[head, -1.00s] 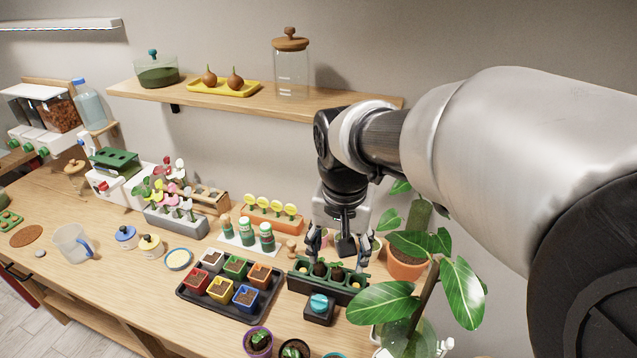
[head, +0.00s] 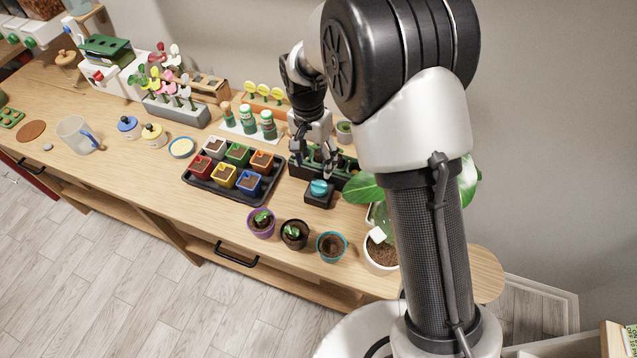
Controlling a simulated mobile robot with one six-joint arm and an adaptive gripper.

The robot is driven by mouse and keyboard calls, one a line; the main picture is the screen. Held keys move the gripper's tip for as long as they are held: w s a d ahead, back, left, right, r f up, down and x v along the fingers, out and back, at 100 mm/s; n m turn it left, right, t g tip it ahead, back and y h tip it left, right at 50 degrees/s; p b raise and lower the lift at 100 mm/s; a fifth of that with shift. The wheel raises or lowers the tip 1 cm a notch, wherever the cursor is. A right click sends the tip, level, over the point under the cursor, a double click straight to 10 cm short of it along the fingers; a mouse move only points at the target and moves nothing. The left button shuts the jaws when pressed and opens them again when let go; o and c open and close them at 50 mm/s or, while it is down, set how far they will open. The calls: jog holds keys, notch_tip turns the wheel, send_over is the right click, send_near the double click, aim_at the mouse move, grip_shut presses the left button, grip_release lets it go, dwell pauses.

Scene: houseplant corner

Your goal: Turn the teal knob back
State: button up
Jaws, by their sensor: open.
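The teal knob (head: 319,188) sits on top of a small black box (head: 318,202) on the wooden counter, in front of a long dark green planter (head: 345,178). My gripper (head: 325,172) points down just behind and above the knob, close to it. The gripper is open with nothing visible between its fingers. Whether a finger touches the knob cannot be told. My arm hides part of the planter and the counter to the right.
A black tray (head: 228,192) with several coloured pots stands left of the knob. Purple (head: 260,223), black (head: 295,234) and teal-rimmed (head: 331,246) pots stand in front. Green-labelled bottles (head: 268,124) are behind. A leafy plant (head: 362,190) is close on the right.

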aim_at(318, 184)
jog(key=f, duration=0.3)
jog(key=f+b, duration=0.1)
jog(key=f, duration=0.5)
jog(key=shift+s+d+f+b, duration=0.25)
jog(key=shift+d+f+b, duration=0.1)
jog(key=shift+f+b, duration=0.05)
jog(key=c, duration=1.1)
jog(key=shift+n, duration=0.4)
jog(key=shift+n+t+p, duration=0.3)
jog(key=shift+n, duration=2.1)
jog(key=o, duration=1.1)
